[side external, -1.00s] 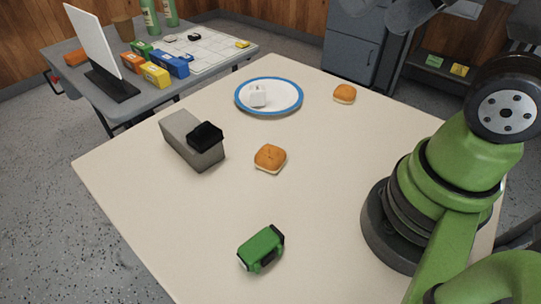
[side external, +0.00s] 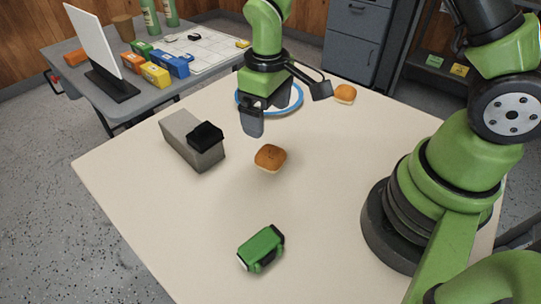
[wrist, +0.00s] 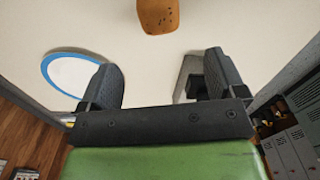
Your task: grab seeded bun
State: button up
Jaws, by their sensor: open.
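A squarish golden-brown bun (side external: 270,157) lies on the cream table in front of my gripper (side external: 286,103) in the side view. It also shows at the top edge of the wrist view (wrist: 158,16), partly cut off, with a few small specks on top. A rounder bun (side external: 344,93) lies at the back right of the table; seeds cannot be made out on it at this size. My gripper is open and empty, pointing down above the table. In the wrist view, nothing is between its fingers (wrist: 163,78).
A blue-rimmed white plate (side external: 297,101) is partly hidden behind my gripper. A grey block (side external: 185,140) with a black part (side external: 206,135) stands to the left. A green device (side external: 261,248) lies near the front. Bare table surrounds the squarish bun.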

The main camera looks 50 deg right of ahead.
aim_at(271, 150)
notch_tip(271, 150, down, 5)
jog(key=shift+s+f, duration=0.1)
jog(key=f, duration=0.5)
jog(key=shift+s+d+f, duration=0.1)
jog(key=shift+s, duration=0.15)
jog(key=shift+c, duration=0.2)
jog(key=c, duration=1)
